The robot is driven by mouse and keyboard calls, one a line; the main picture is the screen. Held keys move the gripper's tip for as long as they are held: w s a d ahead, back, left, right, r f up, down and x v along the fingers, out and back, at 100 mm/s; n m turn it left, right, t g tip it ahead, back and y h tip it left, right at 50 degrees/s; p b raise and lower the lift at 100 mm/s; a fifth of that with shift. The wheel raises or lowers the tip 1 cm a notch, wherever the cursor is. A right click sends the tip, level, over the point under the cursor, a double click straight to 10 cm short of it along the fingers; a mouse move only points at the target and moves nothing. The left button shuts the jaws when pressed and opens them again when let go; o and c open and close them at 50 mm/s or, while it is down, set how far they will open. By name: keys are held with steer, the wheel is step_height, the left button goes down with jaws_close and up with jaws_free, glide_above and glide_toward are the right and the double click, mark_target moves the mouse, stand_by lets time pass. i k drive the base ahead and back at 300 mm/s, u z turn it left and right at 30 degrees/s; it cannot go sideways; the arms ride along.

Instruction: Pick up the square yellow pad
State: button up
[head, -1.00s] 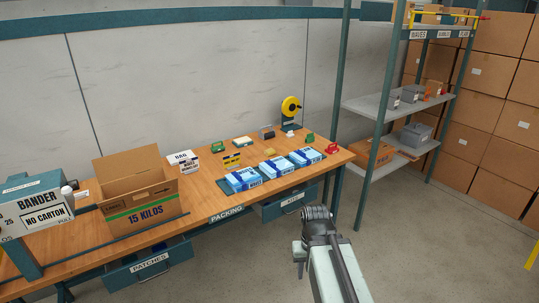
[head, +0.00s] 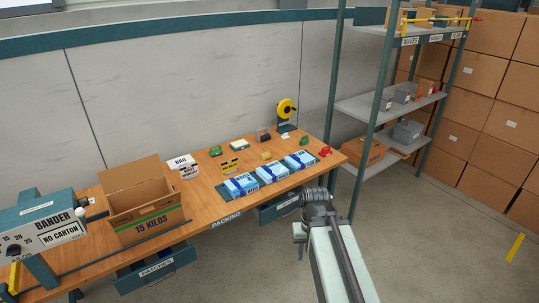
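A small yellow pad (head: 266,155) lies on the wooden packing bench, behind the row of blue-and-white packs. It is small in view, so I cannot tell for sure that it is square. My gripper (head: 301,238) hangs at the end of my arm in front of the bench's right part, apart from the pad. Its fingers are small and partly hidden by the arm, so I cannot tell whether they are open or shut.
The bench (head: 208,202) also holds an open carton (head: 150,222), a yellow-and-black sign (head: 229,167), blue-and-white packs (head: 272,173), a red item (head: 325,151) and a yellow tape reel (head: 287,108). Open drawers (head: 158,272) jut out below. Shelving (head: 385,107) stands right. Floor is clear at right.

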mark_target(265, 156)
steer(key=z, duration=0.7)
steer(key=i, duration=3.5)
steer(key=u, duration=4.05)
steer(key=i, duration=0.5)
